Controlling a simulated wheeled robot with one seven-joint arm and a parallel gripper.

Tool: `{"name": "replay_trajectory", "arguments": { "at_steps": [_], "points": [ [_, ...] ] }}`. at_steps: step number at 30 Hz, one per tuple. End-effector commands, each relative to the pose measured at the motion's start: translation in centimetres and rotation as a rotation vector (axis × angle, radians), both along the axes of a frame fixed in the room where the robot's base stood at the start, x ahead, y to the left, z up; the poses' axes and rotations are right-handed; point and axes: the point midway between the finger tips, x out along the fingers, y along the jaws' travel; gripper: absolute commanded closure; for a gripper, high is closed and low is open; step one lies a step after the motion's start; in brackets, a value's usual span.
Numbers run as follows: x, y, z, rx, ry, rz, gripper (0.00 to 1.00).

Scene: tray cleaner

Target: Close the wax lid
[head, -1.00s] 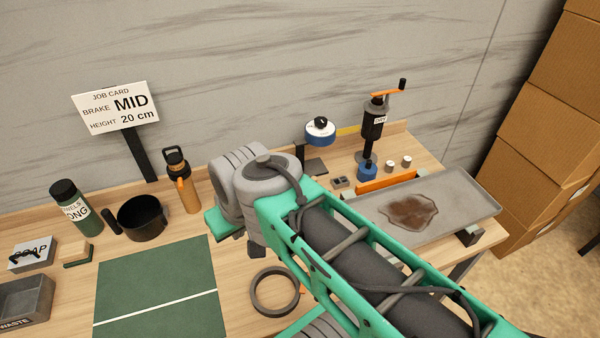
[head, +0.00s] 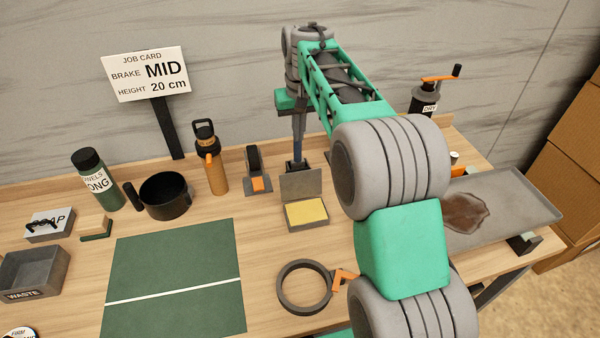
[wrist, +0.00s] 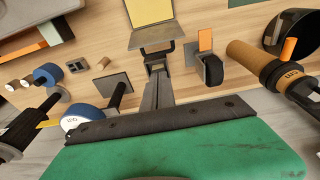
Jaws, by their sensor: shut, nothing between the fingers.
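The wax tin (head: 307,226) sits open on the workbench in the head view, with yellow wax (head: 306,212) inside. Its grey lid (head: 301,185) stands raised at the tin's back edge. In the wrist view the wax (wrist: 150,8) is at the top and the lid (wrist: 150,38) is below it. My gripper (head: 297,160) points down just behind the lid, on the wall side. In the wrist view my gripper (wrist: 156,72) is shut and empty, its tips close to the lid's back. Whether they touch the lid I cannot tell.
A black-and-orange tool (head: 256,170) and an orange bottle (head: 215,172) stand left of the lid. A dark ring (head: 304,286) lies in front. A stained tray (head: 520,200) is at right. A blue-rimmed round object (wrist: 82,117) is close to my gripper in the wrist view.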

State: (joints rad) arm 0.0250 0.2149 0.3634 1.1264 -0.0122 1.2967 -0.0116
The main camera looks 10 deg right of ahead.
Motion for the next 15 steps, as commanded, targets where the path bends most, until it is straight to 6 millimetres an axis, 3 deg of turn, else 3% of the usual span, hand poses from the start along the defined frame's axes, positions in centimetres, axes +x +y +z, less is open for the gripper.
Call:
{"name": "replay_trajectory", "arguments": {
  "at_steps": [3, 8, 15],
  "points": [
    [1.5, -0.1, -1.4, 0.0, 0.011, 0.0, 1.0],
    [1.8, -0.1, -2.7, 0.0, 0.016, 0.001, 1.0],
    [2.4, 0.0, -7.5, 0.0, 0.015, 0.002, 1.0]
  ]
}}
